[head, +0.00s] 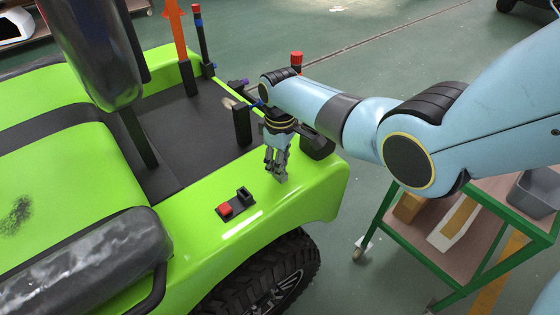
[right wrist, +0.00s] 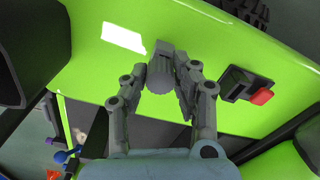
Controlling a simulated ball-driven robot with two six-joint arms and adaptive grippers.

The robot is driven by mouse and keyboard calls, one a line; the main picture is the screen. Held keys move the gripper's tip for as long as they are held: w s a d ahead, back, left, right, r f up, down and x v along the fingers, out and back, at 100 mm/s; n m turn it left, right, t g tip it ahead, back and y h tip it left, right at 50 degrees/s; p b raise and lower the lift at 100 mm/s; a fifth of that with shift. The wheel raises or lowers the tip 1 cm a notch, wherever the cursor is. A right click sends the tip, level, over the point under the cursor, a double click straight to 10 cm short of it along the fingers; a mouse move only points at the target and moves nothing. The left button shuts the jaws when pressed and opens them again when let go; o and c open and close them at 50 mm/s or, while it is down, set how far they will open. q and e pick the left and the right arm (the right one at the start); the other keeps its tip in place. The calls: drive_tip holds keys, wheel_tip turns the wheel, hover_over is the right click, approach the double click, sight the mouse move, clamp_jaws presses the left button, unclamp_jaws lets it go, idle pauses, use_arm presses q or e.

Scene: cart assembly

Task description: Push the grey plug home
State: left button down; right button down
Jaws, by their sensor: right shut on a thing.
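The grey plug (right wrist: 160,75) is a ribbed cylinder with a narrower end, held between the fingers of my right gripper (right wrist: 160,88) in the right wrist view. In the head view my right gripper (head: 277,168) points down over the cart's green side panel (head: 310,185). Its fingers hide most of the plug there. I cannot tell whether the plug touches the panel. A black base (head: 236,206) on the panel carries a red block (head: 225,209) and an upright black socket-like part (head: 244,193), apart from my gripper towards the lower left. My left gripper is not in view.
The cart's black tyre (head: 270,280) is below the panel. Black posts (head: 242,125) and an orange arrow (head: 176,30) stand around the dark cargo bed (head: 190,120). A green-framed trolley (head: 460,240) with a grey bin (head: 535,192) stands at right.

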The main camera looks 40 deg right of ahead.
drive_tip(key=shift+f, duration=0.2)
drive_tip(key=c, duration=1)
unclamp_jaws()
drive_tip(key=shift+o, duration=0.2)
wheel_tip(320, 180, up, 12)
